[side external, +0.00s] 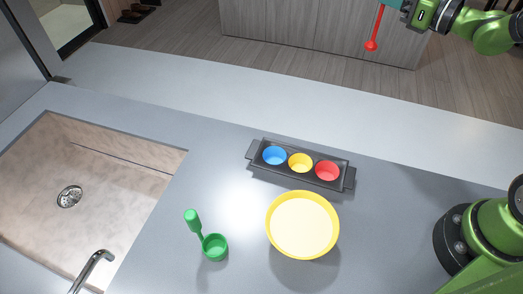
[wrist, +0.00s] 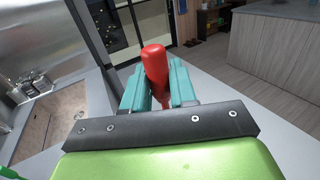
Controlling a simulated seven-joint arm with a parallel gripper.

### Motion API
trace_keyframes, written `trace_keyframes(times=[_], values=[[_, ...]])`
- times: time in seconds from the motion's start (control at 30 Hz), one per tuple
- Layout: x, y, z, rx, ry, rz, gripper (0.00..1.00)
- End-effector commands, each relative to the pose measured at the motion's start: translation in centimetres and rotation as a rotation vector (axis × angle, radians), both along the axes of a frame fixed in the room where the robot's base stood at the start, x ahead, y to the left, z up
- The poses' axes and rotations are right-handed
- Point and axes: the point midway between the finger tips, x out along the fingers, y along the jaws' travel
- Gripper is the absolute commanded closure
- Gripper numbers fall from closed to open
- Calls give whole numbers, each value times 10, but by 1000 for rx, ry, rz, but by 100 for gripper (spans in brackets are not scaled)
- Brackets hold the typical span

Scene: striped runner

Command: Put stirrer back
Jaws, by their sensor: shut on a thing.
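A red stirrer (side external: 375,30) hangs head-down from my gripper (side external: 389,3), high at the top right of the side view. In the wrist view the stirrer's thick red handle (wrist: 155,65) stands between the two teal fingers of my gripper (wrist: 159,84), which is shut on it. The stirrer's lower end is hidden there. A black tray (side external: 252,151) on the counter holds a blue cup (side external: 274,156), a yellow cup (side external: 300,162) and a red cup (side external: 327,170) in a row. The stirrer is far above and beyond the tray, touching nothing else.
A yellow bowl (side external: 302,226) with pale contents stands in front of the tray. A sink (side external: 75,200) with a faucet (side external: 92,269) is at left.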

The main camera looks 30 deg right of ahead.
Motion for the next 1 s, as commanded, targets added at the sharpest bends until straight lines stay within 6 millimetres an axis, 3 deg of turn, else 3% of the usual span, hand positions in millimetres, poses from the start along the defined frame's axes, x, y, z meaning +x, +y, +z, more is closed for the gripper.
trace_keyframes(times=[0.17, 0.27, 0.47, 0.6, 0.8, 1.0], values=[[1, 26, -7, 2, 3, 64, 100], [2, 65, -21, 3, 7, 154, 100], [-10, 168, -52, 2, 8, 377, 100], [-32, 239, -72, 0, 6, 525, 100], [-80, 328, -101, 1, 5, 703, 100], [-115, 374, -117, 0, 2, 782, 100]])
